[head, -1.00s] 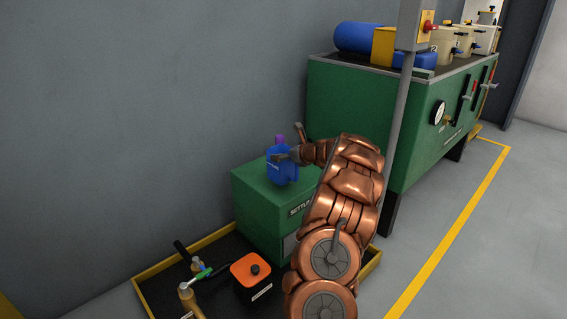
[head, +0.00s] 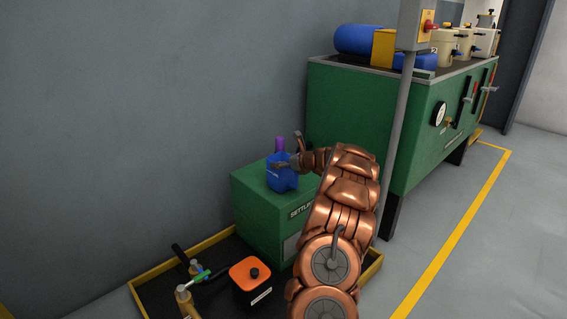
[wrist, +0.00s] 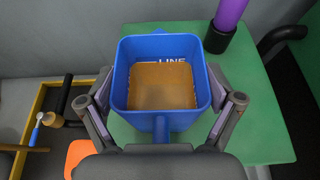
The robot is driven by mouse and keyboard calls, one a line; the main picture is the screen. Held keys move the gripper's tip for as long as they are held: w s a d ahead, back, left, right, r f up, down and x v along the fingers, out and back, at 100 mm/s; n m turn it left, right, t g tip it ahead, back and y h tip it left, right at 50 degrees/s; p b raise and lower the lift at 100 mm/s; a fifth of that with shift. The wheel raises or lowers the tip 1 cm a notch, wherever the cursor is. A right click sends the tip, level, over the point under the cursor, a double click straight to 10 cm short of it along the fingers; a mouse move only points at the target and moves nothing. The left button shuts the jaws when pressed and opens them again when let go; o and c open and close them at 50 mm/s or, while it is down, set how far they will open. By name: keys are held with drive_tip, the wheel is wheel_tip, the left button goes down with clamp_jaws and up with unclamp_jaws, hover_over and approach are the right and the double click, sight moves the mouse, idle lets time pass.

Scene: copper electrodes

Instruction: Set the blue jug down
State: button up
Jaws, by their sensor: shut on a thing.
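The blue jug (head: 281,178) is at the top of the green box marked "SETTL…" (head: 262,222). In the wrist view the open jug (wrist: 118,82) looks upright, with brownish liquid inside and part of the word "LINE" on its inner wall. My gripper (wrist: 162,100) is shut on the jug, one finger on each side. In the head view my gripper (head: 291,163) reaches it from the right. The green top (wrist: 262,125) shows around the jug. I cannot tell whether the jug's base touches it; the base is hidden.
A purple tube (wrist: 230,14) in a black collar stands close behind the jug. An orange-topped box (head: 250,270) and brass fittings (head: 186,298) sit in the yellow-edged tray (head: 150,280) below. A grey post (head: 398,130) and large green tank (head: 350,112) stand to the right.

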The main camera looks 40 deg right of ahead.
drive_tip(key=o, duration=1.5)
drive_tip(key=shift+f, duration=0.1)
